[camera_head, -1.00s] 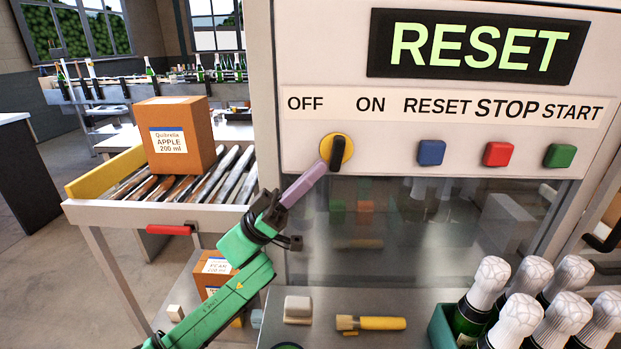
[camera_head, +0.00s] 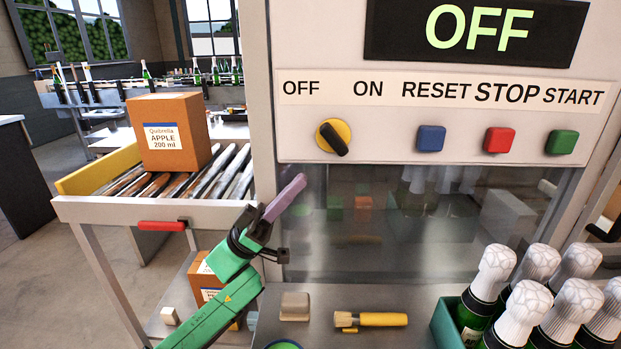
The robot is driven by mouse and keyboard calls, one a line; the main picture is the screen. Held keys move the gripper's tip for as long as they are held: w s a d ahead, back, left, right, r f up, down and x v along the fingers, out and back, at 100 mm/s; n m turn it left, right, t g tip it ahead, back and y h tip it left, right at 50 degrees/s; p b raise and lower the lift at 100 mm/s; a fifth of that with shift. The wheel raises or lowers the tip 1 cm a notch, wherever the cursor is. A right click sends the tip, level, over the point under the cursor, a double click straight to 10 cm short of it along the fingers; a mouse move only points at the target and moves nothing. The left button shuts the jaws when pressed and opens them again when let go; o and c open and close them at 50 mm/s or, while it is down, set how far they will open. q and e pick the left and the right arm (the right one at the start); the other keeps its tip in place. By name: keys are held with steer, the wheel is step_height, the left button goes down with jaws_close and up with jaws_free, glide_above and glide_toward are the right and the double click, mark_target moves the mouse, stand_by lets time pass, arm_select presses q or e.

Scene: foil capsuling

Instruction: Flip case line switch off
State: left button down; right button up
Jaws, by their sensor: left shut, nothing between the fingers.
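The case line switch is a black rotary knob on a yellow disc (camera_head: 333,137), set in the white panel under the OFF and ON labels. The knob's handle is tilted, with its upper end toward the OFF label (camera_head: 301,88). The display (camera_head: 478,30) above reads OFF in green letters. My left gripper (camera_head: 297,185) has slim purple fingers pressed together, with nothing in them. It is below and left of the switch, apart from it. My right gripper is not in view.
Blue (camera_head: 431,139), red (camera_head: 499,140) and green (camera_head: 562,142) buttons sit right of the switch. A box (camera_head: 168,133) stands on the roller conveyor at left. Foil-topped bottles in a green crate (camera_head: 447,325) and a yellow-handled tool (camera_head: 383,319) are on the bench below.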

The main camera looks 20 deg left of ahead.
arm_select(q)
steer(key=b+v, duration=0.2)
steer(key=v, duration=0.7)
